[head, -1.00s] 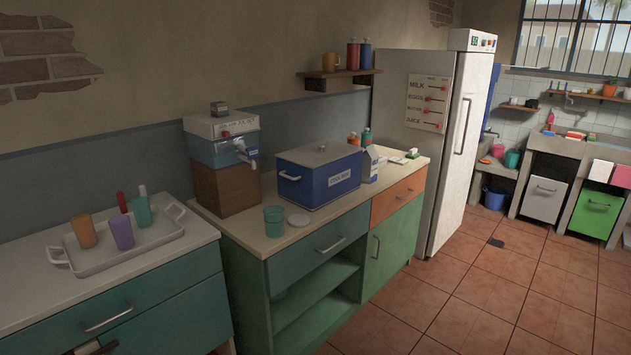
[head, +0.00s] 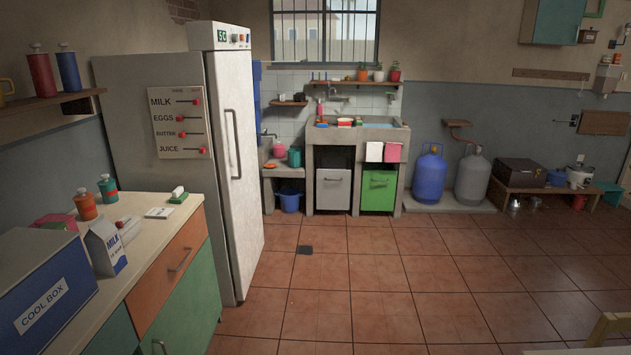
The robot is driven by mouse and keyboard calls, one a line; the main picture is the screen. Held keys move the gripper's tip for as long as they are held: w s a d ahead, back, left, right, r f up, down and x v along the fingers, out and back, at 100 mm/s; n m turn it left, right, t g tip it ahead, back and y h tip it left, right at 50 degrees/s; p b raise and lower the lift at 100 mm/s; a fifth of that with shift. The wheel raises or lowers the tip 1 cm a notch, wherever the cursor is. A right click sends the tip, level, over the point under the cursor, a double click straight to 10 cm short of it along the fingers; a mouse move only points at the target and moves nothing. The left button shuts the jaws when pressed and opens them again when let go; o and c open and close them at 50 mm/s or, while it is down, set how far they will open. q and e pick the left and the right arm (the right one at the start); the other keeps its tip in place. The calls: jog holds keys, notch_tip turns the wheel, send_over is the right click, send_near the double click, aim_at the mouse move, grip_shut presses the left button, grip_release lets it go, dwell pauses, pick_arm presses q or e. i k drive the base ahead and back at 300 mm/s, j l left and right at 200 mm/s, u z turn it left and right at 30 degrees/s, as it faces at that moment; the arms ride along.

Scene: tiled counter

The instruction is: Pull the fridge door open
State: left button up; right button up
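The fridge (head: 131,110) is a tall pale unit at the left of the head view, beyond the end of the counter. Its white door (head: 243,185) faces right and looks shut. A long vertical door handle (head: 234,144) runs down the upper part of the door. A small control box (head: 219,36) with a green display sits on top. The fridge side bears a panel (head: 178,121) reading milk, eggs, butter and juice, with red sliders. Neither of my grippers is in view.
The counter (head: 148,234), with a cool box (head: 44,290) and milk carton (head: 106,247), stands left, in front of the fridge. The tiled floor (head: 390,285) right of the door is open. A sink unit (head: 357,137) and gas cylinders (head: 430,175) stand at the back. A pale furniture edge (head: 610,326) shows lower right.

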aim_at(230, 79)
jog(key=i, duration=0.65)
jog(key=i+l+u, duration=0.1)
jog(key=i, duration=0.6)
jog(key=i+l, duration=0.15)
jog(key=i, duration=0.5)
